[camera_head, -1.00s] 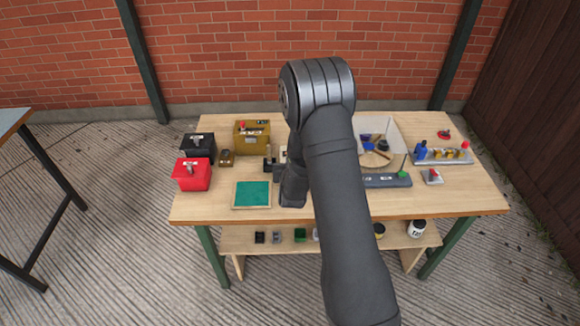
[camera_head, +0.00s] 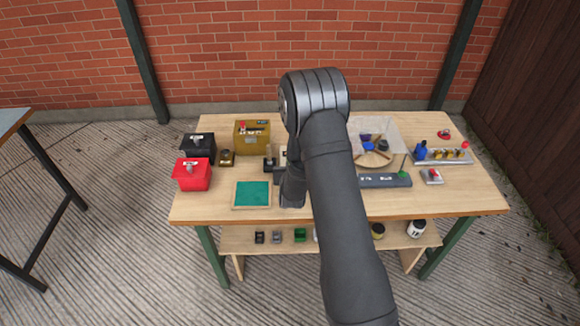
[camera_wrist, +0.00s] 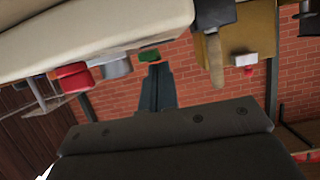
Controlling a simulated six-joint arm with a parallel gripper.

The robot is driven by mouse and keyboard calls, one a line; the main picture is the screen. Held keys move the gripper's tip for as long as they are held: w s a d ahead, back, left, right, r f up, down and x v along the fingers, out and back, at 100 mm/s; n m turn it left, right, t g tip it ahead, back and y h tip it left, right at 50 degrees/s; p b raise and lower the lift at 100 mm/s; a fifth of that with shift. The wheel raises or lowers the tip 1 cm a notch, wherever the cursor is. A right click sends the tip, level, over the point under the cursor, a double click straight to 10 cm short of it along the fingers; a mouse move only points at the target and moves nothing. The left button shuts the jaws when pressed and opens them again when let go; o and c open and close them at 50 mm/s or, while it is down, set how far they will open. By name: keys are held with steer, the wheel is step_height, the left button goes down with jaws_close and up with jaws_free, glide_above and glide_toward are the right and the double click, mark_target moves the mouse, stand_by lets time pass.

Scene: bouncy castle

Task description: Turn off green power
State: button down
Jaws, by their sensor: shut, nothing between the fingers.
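A dark bar (camera_head: 385,180) with pale labels lies on the right half of the workbench in the head view. A green part (camera_head: 403,174) with a thin upright stalk sits near its right end. My arm covers the bar's left end. In the wrist view my gripper (camera_wrist: 159,68) is shut and empty. Its fingertips appear just below a green piece (camera_wrist: 149,55) in the picture. I cannot tell if they touch, or if it is the same green part. In the head view my wrist is over the bench, left of the bar, and the fingertips are not clearly seen.
A red box (camera_head: 192,175), a black box (camera_head: 200,146) and a yellow box (camera_head: 252,136) stand at the left. A green mat (camera_head: 252,194) lies in front. The bench's front right is clear.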

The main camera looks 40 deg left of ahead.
steer(key=shift+w+f+g+h, duration=0.15)
steer(key=shift+f+g+h, duration=0.05)
steer(key=shift+g+h, duration=0.1)
steer(key=shift+s+d+f, duration=0.35)
steer(key=shift+s+d, duration=0.2)
steer(key=shift+s, duration=0.05)
step_height(320, 180, up, 5)
steer(key=shift+w+a+f, duration=0.1)
steer(key=shift+a, duration=0.05)
steer(key=s+d+r, duration=0.5)
steer(key=r, duration=0.2)
stand_by(0.4)
